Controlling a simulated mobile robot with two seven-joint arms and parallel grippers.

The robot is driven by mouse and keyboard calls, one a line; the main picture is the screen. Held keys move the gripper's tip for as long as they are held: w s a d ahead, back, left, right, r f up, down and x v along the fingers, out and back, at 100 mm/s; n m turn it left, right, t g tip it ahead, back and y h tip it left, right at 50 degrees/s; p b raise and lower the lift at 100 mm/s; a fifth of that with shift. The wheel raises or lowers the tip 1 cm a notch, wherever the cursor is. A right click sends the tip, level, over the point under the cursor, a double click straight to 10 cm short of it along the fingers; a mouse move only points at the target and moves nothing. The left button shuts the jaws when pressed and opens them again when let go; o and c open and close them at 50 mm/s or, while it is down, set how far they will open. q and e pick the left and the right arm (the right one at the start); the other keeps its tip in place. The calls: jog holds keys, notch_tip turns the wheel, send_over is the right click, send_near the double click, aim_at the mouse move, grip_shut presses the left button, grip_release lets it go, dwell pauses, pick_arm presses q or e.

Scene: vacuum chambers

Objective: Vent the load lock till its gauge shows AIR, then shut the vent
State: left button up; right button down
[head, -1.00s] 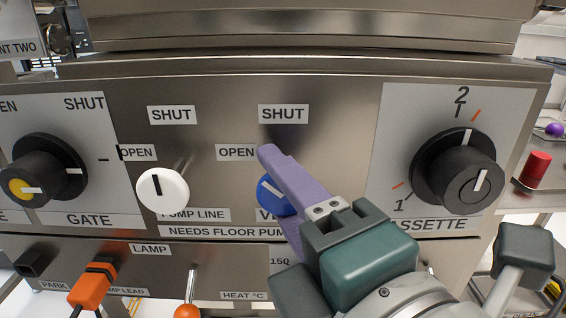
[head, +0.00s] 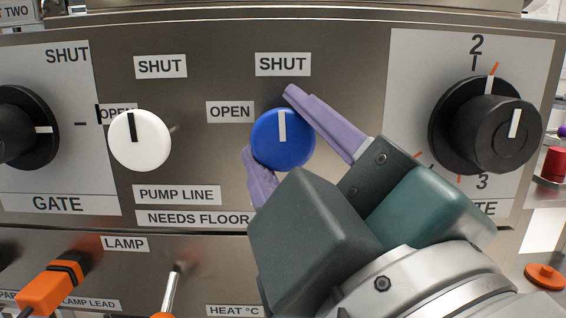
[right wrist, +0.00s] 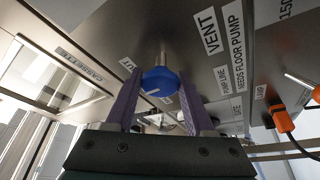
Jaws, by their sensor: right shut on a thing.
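The blue vent knob (head: 283,139) stands out from the steel panel, below a SHUT label (head: 283,64) and right of an OPEN label (head: 230,111). Its white line points straight up toward SHUT. My right gripper (head: 268,120) is shut on the knob, with one purple finger on each side. The right wrist view also shows the blue knob (right wrist: 160,80) between the fingers. The VENT label shows in the right wrist view (right wrist: 207,31). The load lock gauge is not in view. My left gripper is not in view.
The white pump line knob (head: 139,140) is left of the vent knob, its black line near upright. The black gate knob (head: 30,128) is at far left. The black cassette knob (head: 490,128) is close at right. An orange lamp plug (head: 50,285) sits below.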

jog(key=shift+m, duration=0.4)
jog(key=shift+c, duration=1.3)
grip_release()
